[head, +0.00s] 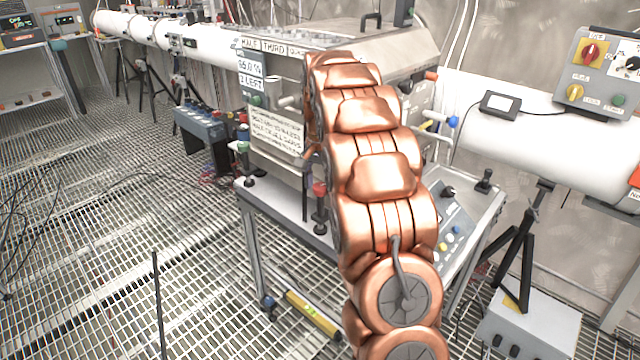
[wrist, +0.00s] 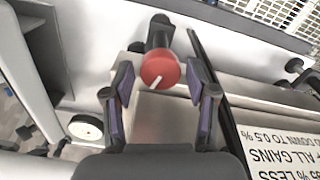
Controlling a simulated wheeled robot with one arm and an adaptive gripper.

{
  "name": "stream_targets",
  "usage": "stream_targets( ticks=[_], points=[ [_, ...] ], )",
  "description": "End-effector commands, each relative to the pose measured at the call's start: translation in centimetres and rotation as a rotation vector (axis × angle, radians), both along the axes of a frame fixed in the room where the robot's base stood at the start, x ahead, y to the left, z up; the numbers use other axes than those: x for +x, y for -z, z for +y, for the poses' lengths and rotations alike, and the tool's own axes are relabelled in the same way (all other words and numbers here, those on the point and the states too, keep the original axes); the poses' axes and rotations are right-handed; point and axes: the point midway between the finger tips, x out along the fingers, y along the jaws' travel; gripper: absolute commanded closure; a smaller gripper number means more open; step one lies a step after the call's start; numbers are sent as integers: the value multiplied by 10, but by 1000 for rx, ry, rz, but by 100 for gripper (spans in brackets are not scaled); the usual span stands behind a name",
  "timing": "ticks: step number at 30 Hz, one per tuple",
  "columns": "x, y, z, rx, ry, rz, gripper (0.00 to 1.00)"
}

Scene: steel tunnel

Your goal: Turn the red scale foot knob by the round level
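The red scale foot knob (wrist: 160,70) shows in the wrist view as a round red cap with a short white mark, on a dark post. My gripper (wrist: 158,88) is open, with one purple-padded finger on each side of the knob; gaps show between the pads and the cap. The round level (wrist: 85,127) is a pale disc in a dark ring at the lower left of the wrist view. In the head view a red knob (head: 319,188) shows low at the front of the steel box, just left of my copper arm. My gripper is hidden behind the arm there.
The steel box (head: 275,165) stands on a wheeled cart (head: 285,205). In the wrist view a dark bar (wrist: 207,75) runs close to the right finger, with a printed label (wrist: 275,150) beyond it. A control panel (head: 450,235) is right of my arm.

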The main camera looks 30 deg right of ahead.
Motion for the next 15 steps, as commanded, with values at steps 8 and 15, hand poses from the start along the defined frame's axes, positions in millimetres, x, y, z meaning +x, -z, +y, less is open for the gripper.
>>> stream_targets(
  ticks=[8, 15],
  points=[
    [0, 0, 0, 1, -1, 0, 32],
    [0, -8, 1, 1, -1, 2, 32]
  ],
)
